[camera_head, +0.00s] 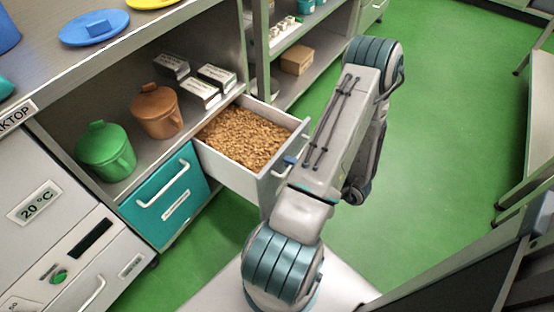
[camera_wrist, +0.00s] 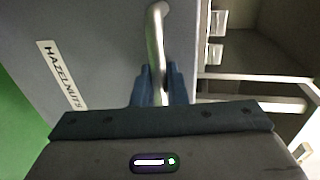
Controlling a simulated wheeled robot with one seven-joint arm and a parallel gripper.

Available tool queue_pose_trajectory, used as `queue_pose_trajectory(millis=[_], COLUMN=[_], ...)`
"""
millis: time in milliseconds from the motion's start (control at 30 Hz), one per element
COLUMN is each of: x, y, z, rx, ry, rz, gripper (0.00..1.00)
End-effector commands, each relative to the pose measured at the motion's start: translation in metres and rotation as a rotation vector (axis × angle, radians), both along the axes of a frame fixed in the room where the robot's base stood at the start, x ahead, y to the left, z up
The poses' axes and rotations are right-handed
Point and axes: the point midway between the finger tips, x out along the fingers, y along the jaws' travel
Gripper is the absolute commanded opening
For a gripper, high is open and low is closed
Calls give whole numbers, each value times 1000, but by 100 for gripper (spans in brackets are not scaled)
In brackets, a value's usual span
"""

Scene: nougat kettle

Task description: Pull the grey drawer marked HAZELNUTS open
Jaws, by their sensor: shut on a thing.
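The grey drawer (camera_head: 238,172) stands pulled out from under the shelf in the head view, full of brown nuts (camera_head: 243,137). Its front, with the HAZELNUTS label (camera_wrist: 62,75), fills the left of the wrist view. Its pale bar handle (camera_wrist: 155,40) runs down between the blue fingers of my gripper (camera_wrist: 158,88). The gripper is shut on the handle. In the head view my arm hides most of the drawer front, and only a bit of the blue fingers shows at the handle.
A teal drawer (camera_head: 165,196) beside it is shut. A green pot (camera_head: 105,150), a brown pot (camera_head: 157,110) and several white boxes (camera_head: 200,92) stand on the shelf above. An open shelf unit with a cardboard box (camera_head: 297,60) stands behind. Green floor (camera_head: 440,130) is clear to the right.

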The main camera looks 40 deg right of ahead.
Motion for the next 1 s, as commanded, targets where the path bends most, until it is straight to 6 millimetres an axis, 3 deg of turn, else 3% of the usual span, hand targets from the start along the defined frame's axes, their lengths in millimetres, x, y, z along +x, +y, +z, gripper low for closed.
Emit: queue_pose_trajectory(millis=[400, 433, 767, 1000], x=[-4, -3, -6, -40], y=[0, 0, -1, -9], z=[0, 0, 1, 10], rx=[1, 1, 0, -1], ry=[0, 0, 1, 1], rz=[2, 2, 0, -5], gripper=[0, 17, 17, 17])
